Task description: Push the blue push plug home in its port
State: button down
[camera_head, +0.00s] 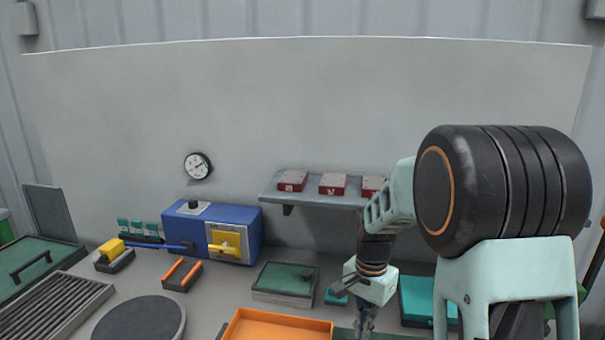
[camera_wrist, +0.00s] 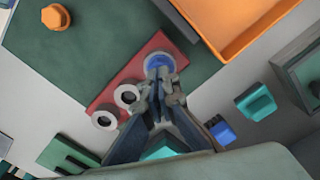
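The blue push plug (camera_wrist: 160,61) shows as a round blue cap with a pale grey ring around it, at the upper end of a red port block (camera_wrist: 112,89). Two grey ring-shaped ports (camera_wrist: 127,95) on the block stand open beside it. How deep the plug sits cannot be told. My gripper (camera_wrist: 161,86) has its fingertips together right by the plug, overlapping its near edge in the wrist view; contact is unclear. Nothing is seen held between the fingers. In the head view my gripper (camera_head: 364,322) points down at the bottom edge, and the plug and block are not visible.
The red block lies on a dark green board (camera_wrist: 70,60) with an orange knob (camera_wrist: 55,17). An orange tray (camera_head: 275,327) is close by. A teal block (camera_wrist: 256,102) and a small blue piece (camera_wrist: 221,131) lie to the right. A shelf (camera_head: 310,196) with red boxes is behind.

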jog(key=shift+r+p, duration=2)
jog(key=shift+r, duration=1.05)
